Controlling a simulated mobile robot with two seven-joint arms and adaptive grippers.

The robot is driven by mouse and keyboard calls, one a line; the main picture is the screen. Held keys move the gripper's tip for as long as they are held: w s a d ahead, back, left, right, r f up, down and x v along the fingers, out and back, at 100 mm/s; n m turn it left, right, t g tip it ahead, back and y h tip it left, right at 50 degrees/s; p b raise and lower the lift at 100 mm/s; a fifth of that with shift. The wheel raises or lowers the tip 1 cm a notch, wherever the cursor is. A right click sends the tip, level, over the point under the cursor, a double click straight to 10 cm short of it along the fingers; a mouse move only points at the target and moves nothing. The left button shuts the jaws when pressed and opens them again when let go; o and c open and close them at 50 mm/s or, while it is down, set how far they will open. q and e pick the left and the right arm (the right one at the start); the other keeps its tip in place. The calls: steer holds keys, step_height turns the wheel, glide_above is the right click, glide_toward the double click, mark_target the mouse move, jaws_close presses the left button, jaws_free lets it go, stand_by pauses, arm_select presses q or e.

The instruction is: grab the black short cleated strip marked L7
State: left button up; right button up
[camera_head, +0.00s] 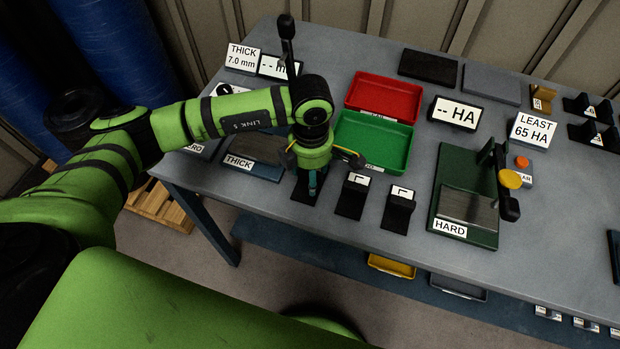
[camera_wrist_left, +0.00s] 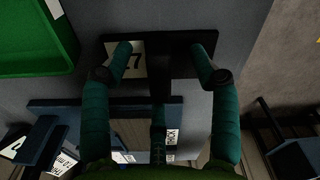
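A black short cleated strip (camera_wrist_left: 188,64) lies under my left gripper in the left wrist view. Its white label (camera_wrist_left: 135,62) shows a 7; the rest of the marking is covered by a finger. A raised cleat stands at its middle. My left gripper (camera_wrist_left: 165,52) is open, one finger on each side of the cleat, with gaps between. In the head view my left gripper (camera_head: 312,182) points down at the table, hiding most of this strip. Two similar black strips, the nearer (camera_head: 351,201) and the farther (camera_head: 397,216), stand to its right. My right gripper is not in view.
A green tray (camera_head: 388,143) and a red tray (camera_head: 385,97) lie just behind the strips. A thickness gauge (camera_head: 287,42) rises behind my left gripper. A hardness press (camera_head: 468,205) stands to the right. The table's front edge is close to the strips.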

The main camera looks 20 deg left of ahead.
arm_select(q)
jaws_close()
steer(key=shift+r+p, duration=0.95)
steer(key=shift+r, duration=1.1)
